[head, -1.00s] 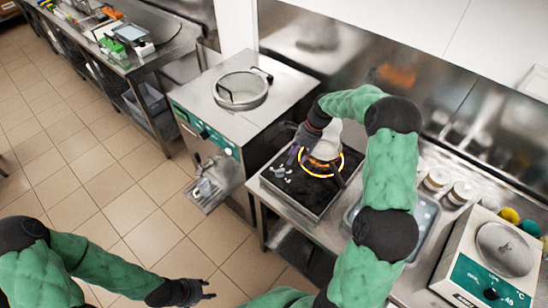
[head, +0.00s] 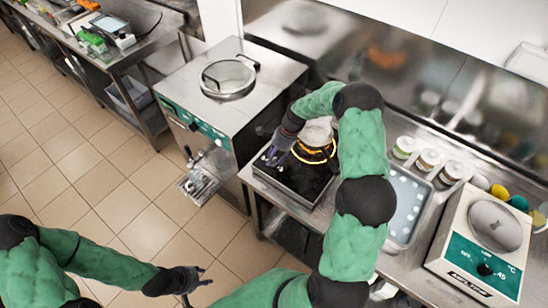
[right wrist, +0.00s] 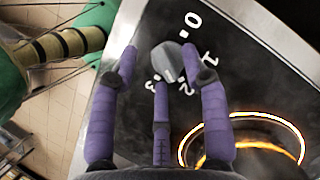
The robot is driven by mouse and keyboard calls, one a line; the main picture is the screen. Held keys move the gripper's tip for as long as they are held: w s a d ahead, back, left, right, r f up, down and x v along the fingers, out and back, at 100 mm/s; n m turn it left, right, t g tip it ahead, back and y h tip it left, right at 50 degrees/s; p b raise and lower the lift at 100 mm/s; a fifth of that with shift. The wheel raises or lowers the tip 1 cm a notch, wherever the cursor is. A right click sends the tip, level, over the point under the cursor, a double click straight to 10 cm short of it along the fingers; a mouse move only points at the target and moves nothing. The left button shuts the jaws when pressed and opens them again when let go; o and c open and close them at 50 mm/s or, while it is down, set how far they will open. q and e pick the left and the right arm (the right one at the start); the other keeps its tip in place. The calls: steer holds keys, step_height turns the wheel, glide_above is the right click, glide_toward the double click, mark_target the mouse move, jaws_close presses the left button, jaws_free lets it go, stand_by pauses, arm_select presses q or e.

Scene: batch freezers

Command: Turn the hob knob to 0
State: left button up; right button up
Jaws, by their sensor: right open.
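The black hob (head: 300,188) sits on the steel counter, its ring glowing orange under a pale pot (head: 318,132). In the right wrist view the grey hob knob (right wrist: 168,62) stands among the white marks 0, 1, 2 and 3. My right gripper (head: 274,156) is over the hob's front left part and hides the knob in the head view. In the right wrist view its purple fingers (right wrist: 159,60) are open around the knob; contact is unclear. My left gripper (head: 200,278) is open and empty above the floor.
A steel batch freezer (head: 222,110) stands left of the hob. Right of my right arm are a tray (head: 405,205), several jars (head: 428,158) and a white and green machine (head: 480,255). The glowing ring (right wrist: 243,120) lies close to my right fingers.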

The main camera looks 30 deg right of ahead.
steer(key=shift+a+f, duration=0.1)
steer(key=shift+f, duration=0.15)
jaws_close()
